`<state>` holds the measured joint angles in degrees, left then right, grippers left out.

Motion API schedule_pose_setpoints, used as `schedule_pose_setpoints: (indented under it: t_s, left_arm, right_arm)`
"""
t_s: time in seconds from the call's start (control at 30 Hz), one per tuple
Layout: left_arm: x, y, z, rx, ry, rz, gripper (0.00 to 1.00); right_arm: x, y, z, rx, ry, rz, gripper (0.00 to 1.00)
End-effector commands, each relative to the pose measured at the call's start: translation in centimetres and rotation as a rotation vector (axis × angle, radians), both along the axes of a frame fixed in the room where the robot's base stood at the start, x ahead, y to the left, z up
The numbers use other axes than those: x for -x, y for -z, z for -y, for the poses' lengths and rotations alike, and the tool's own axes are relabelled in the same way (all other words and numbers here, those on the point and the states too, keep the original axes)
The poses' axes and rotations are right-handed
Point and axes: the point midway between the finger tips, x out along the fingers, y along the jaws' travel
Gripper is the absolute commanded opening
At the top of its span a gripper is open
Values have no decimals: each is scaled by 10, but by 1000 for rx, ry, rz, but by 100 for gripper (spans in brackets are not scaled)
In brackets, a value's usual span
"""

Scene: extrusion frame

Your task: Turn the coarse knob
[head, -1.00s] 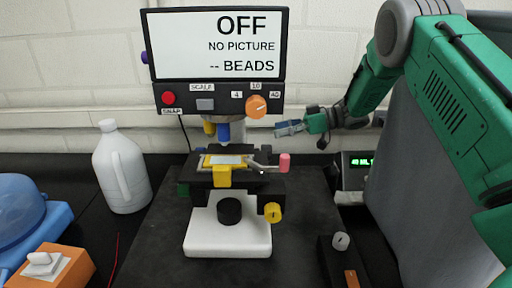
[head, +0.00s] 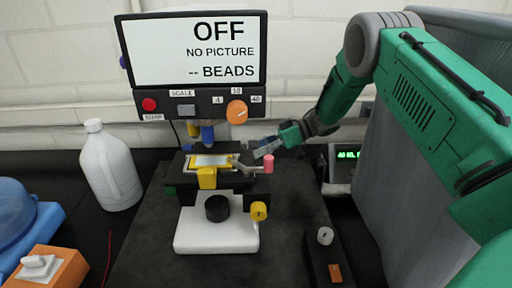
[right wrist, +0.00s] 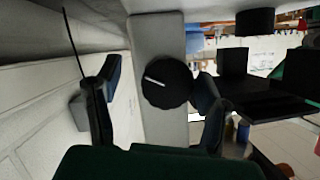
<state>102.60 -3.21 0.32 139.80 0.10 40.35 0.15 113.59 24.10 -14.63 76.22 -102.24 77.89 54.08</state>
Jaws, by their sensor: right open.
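The microscope (head: 215,238) has a white base and stands on a black mat. A yellow knob (head: 259,211) is on its lower right and a round black part (head: 217,208) is at its front. In the right wrist view a black round knob with a white line (right wrist: 166,82) sits on a grey column. No label shows which knob is coarse. My right gripper (head: 263,150) is open beside the microscope's right side, near a pink-tipped lever (head: 268,163). In the right wrist view the black knob appears between its fingers; contact cannot be told. My left gripper is not in view.
A screen (head: 195,50) reading OFF stands above the microscope, with an orange dial (head: 237,111) and a red button (head: 149,104). A white jug (head: 108,165) stands left. A box with a grey knob (head: 325,236) is at the front right. A green-lit display (head: 347,155) stands behind.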

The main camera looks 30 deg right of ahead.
Motion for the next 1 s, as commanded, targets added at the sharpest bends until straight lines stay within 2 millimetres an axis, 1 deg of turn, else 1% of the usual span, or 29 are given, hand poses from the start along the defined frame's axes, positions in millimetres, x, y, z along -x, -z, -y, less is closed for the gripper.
schedule_pose_setpoints:
  t_s: [0.17, 0.2, 0.27, 0.3, 0.33, 1.0]
  left_arm:
    - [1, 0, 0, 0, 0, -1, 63]
    - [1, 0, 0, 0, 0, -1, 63]
    - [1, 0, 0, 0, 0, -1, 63]
    - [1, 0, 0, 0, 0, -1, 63]
    - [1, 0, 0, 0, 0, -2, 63]
    - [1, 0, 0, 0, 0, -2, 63]
  right_arm:
    - [-1, -3, -8, 7, 0, 0, 63]
    - [-1, -4, -11, 9, -1, 0, 54]
    - [-1, -5, -14, 12, -2, 1, 33]
    - [-1, -6, -15, 14, -1, 1, 19]
    - [-2, -6, -16, 14, -1, 1, 14]
    - [-2, -4, -9, 4, -1, 0, 14]
